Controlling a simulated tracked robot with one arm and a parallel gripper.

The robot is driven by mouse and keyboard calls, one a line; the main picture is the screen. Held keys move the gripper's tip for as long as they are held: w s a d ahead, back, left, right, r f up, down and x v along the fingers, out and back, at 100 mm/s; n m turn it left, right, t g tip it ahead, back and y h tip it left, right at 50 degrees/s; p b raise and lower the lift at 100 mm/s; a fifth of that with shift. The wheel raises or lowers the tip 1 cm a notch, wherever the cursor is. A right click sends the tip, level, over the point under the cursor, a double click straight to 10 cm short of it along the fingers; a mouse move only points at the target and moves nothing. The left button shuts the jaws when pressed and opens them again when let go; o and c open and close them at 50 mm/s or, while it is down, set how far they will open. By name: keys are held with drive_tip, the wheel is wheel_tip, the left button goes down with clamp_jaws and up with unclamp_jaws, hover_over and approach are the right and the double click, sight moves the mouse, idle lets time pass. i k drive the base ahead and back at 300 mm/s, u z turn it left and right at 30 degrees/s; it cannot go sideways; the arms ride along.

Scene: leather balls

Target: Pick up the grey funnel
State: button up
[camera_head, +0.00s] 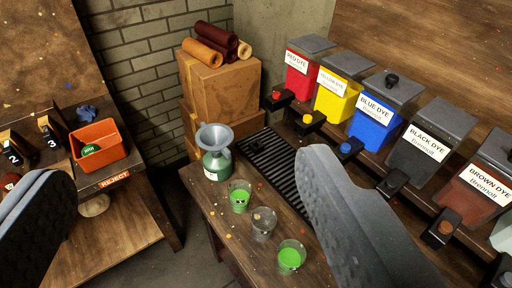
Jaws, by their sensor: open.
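The grey funnel (214,136) sits upright in the neck of a green bottle (216,165) with a pale label, at the far left corner of the wooden bench. My gripper (175,205) is open and empty. Its two dark, ridged fingers show at the left and right of the picture, wide apart. The funnel is beyond the fingertips, between them in the picture and touching neither. The funnel's spout is hidden in the bottle.
Three cups, one a green cup (240,196), stand on the bench (217,207) nearer me. A black grate (268,158) and dye bins (376,113) lie right. Cardboard boxes (226,92) stand behind. An orange reject bin (98,145) is left, across a floor gap.

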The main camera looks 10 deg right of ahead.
sight(215, 139)
drive_tip(key=k, duration=0.5)
drive_tip(key=u, duration=0.75)
drive_tip(key=i, duration=2.05)
drive_tip(key=z, duration=0.55)
